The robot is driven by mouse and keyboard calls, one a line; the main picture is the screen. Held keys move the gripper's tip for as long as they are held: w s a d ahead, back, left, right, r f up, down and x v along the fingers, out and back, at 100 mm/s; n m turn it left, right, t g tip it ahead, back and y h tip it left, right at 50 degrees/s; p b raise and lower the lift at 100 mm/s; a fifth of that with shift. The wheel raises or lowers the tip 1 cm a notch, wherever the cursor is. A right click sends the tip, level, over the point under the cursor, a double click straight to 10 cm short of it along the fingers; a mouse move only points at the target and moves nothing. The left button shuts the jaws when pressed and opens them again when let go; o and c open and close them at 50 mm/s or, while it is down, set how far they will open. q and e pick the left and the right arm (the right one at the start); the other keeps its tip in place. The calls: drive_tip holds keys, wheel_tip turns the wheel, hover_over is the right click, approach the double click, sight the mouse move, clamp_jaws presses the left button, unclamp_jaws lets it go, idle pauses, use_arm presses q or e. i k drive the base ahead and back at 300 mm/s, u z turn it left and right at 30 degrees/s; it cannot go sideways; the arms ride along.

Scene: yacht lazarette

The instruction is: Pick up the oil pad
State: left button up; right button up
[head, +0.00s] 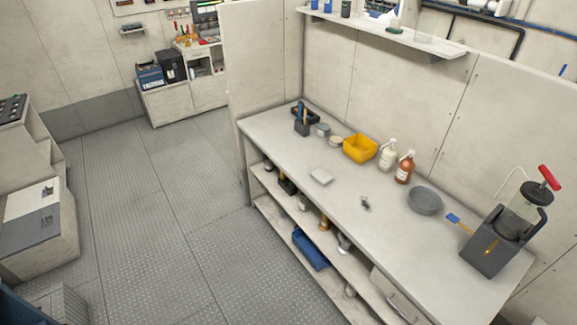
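A small pale, flat square pad (321,177), which looks like the oil pad, lies on the workbench top (345,228) near its front edge. Nothing covers it, and there is bare bench around it. Neither of my grippers shows in the head view.
On the bench stand a dark tool caddy (304,120), a yellow bin (360,148), a white bottle (388,155), a brown bottle (405,168), a grey round dish (425,201) and a pump device (505,230). A small metal item (365,203) lies near the pad. The floor (170,200) left of the bench is clear.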

sight(321, 176)
drive_tip(key=u, duration=0.25)
drive_tip(key=i, duration=0.9)
drive_tip(key=z, duration=0.6)
drive_tip(key=i, duration=1.05)
drive_tip(key=z, duration=0.65)
